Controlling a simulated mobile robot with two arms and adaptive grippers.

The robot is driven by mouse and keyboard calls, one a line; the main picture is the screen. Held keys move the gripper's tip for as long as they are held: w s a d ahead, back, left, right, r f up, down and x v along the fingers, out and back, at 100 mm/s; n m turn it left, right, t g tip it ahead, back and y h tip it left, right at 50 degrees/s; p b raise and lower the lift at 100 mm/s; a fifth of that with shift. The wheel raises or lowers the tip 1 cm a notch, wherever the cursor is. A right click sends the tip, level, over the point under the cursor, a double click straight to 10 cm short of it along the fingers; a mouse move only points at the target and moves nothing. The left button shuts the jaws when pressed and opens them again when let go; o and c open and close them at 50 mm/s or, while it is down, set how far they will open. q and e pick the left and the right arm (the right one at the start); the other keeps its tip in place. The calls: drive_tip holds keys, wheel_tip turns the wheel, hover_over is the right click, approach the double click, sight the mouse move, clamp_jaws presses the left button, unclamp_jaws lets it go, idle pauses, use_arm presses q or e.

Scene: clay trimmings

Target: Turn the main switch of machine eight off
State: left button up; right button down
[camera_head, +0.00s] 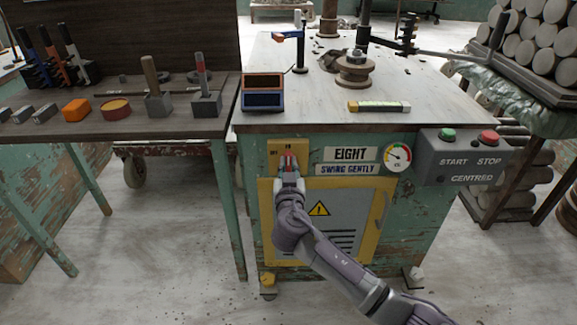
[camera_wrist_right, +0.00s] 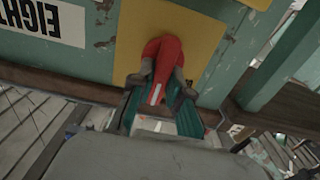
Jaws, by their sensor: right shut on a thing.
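The main switch has a red handle on a yellow plate (camera_head: 274,147) on the front of the machine labelled EIGHT (camera_head: 350,154). My right gripper (camera_head: 289,168) is at the plate and covers most of the switch in the head view. In the right wrist view the red handle (camera_wrist_right: 163,62) stands between the fingers of my right gripper (camera_wrist_right: 160,95), which is shut on it. The yellow plate (camera_wrist_right: 130,35) shows behind the handle. Small lettering is above the switch in the head view, and the handle's exact setting is hard to tell. My left gripper is not in view.
A grey box (camera_head: 460,158) with a green START and a red STOP button is at the machine's right corner. A round gauge (camera_head: 397,155) sits beside the EIGHT label. A yellow-framed door (camera_head: 376,240) is below. A tool bench (camera_head: 60,128) stands left.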

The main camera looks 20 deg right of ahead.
drive_tip(key=shift+n, duration=0.3)
drive_tip(key=n, duration=0.2)
drive_tip(key=shift+a+n, duration=0.15)
drive_tip(key=shift+n, duration=0.25)
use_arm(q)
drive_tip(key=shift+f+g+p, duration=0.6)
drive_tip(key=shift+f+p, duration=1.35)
use_arm(e)
drive_tip(key=shift+w+a+f+n, duration=0.1)
drive_tip(key=shift+f+n, duration=0.1)
drive_tip(key=shift+n, duration=2.25)
drive_tip(key=shift+a+f+n, duration=0.15)
drive_tip(key=shift+n, duration=2.35)
drive_tip(key=shift+w+a+f+n, duration=0.1)
drive_tip(key=shift+f+n, duration=0.1)
drive_tip(key=shift+n, duration=2.25)
drive_tip(key=c, duration=1.1)
unclamp_jaws()
